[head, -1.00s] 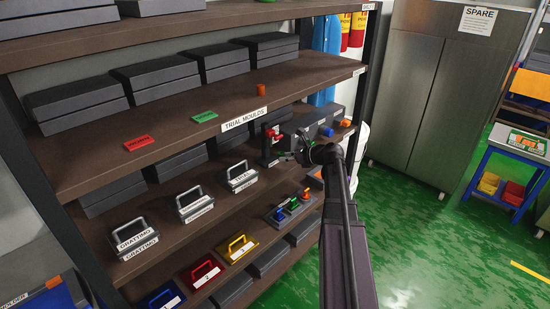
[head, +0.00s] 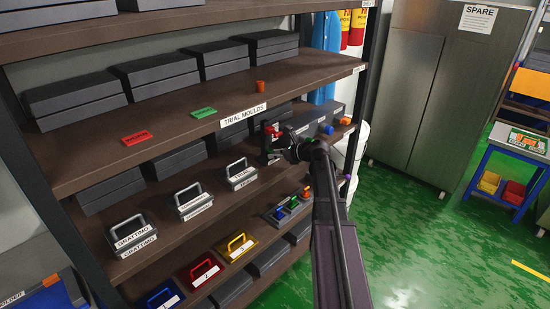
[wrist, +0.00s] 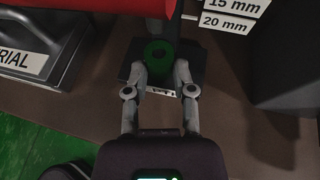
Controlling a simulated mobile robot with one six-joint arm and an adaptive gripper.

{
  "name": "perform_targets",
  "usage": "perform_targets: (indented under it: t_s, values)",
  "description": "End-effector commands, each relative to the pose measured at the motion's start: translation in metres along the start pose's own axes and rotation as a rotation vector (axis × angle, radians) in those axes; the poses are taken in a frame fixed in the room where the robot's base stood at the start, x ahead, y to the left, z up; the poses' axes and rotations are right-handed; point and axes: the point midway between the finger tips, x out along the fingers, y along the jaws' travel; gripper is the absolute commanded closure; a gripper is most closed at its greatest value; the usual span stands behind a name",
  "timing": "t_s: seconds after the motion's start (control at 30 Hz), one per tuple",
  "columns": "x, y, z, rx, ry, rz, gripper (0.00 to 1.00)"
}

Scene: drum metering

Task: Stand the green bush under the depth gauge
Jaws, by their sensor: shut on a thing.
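The green bush (wrist: 159,54) is a short ring with a dark hole, seen from above between the fingertips of my gripper (wrist: 160,72). My gripper is shut on it. The dark base of the depth gauge (wrist: 196,62) lies below and around the bush in the wrist view; whether the bush touches it I cannot tell. In the head view the gauge shows its red part (head: 270,129) above my gripper (head: 272,156). The bush is hidden there. A large red part crosses the top left of the wrist view (wrist: 80,6), close to my fingers.
A handled metal mould (wrist: 40,50) stands left of the gauge, and a dark block (wrist: 285,55) stands to its right. White 15 mm and 20 mm labels (wrist: 228,22) are behind. The upper shelf edge (head: 200,135) overhangs the area.

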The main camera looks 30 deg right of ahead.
Motion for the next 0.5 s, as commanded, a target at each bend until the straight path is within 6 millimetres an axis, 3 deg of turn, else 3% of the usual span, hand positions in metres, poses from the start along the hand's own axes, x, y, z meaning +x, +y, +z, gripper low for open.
perform_targets:
  t_s: [0.5]
  values:
    - [0.0019, 0.0000, -0.0048, 0.000, 0.000, 0.000, 1.00]
